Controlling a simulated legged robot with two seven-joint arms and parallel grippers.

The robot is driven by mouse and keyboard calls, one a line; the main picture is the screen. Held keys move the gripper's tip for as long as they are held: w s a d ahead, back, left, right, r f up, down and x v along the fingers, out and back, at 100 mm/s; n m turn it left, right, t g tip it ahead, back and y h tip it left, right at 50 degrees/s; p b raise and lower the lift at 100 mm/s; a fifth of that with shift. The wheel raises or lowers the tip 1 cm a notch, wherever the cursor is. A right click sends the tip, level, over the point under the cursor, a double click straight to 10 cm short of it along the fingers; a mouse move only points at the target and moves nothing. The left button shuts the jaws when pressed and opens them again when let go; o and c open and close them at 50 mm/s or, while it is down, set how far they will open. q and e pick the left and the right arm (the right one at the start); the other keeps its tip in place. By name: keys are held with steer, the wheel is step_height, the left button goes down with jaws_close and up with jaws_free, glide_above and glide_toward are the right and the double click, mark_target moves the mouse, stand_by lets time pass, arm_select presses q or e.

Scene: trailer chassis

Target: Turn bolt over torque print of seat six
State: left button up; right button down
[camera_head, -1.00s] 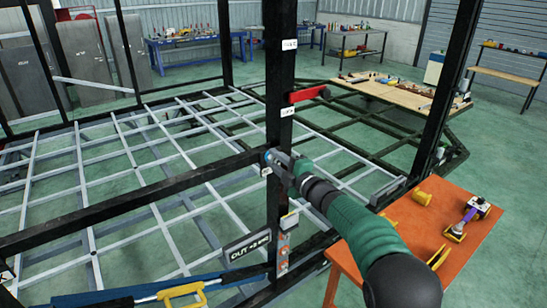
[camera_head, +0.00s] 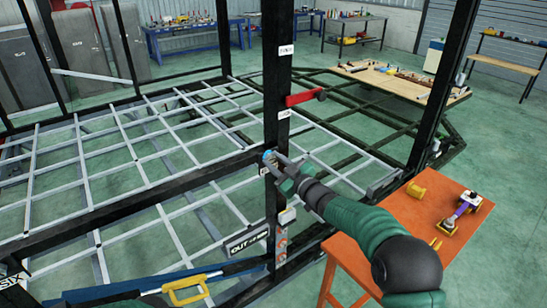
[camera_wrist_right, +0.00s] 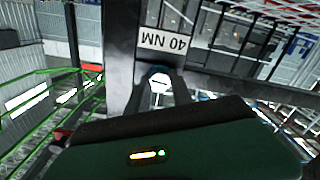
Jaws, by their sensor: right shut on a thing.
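My right gripper (camera_head: 274,163) is at the front black upright post (camera_head: 278,95), where a horizontal beam meets it. In the right wrist view its fingers (camera_wrist_right: 163,90) are shut on the pale head of a bolt (camera_wrist_right: 158,82), one finger on each side. A bluish ring shows around the bolt at the post. A torque print reading "40 NM" (camera_wrist_right: 165,41), upside down in this view, is right beside the bolt. A print ending in "SIX" (camera_head: 11,281) is at the lower left in the head view.
An orange table (camera_head: 400,240) with yellow parts and a purple-and-yellow tool (camera_head: 462,210) stands at the right.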

steer(key=m+p, duration=0.1)
steer(key=m, duration=0.2)
steer(key=m+p, duration=0.1)
steer(key=m, duration=0.1)
steer(key=shift+f+m+p, duration=0.3)
steer(key=shift+f, duration=0.05)
steer(key=m+p, duration=0.1)
steer(key=m, duration=0.3)
steer(key=shift+f+m+p, duration=0.1)
steer(key=shift+m+p, duration=0.2)
steer(key=shift+p, duration=0.05)
steer(key=c, duration=1.3)
jaws_free()
steer(key=shift+s, duration=0.1)
steer(key=shift+c, duration=0.2)
steer(key=shift+o, duration=1.1)
steer(key=shift+d+r, duration=0.1)
steer(key=shift+r, duration=0.15)
steer(key=shift+d, duration=0.1)
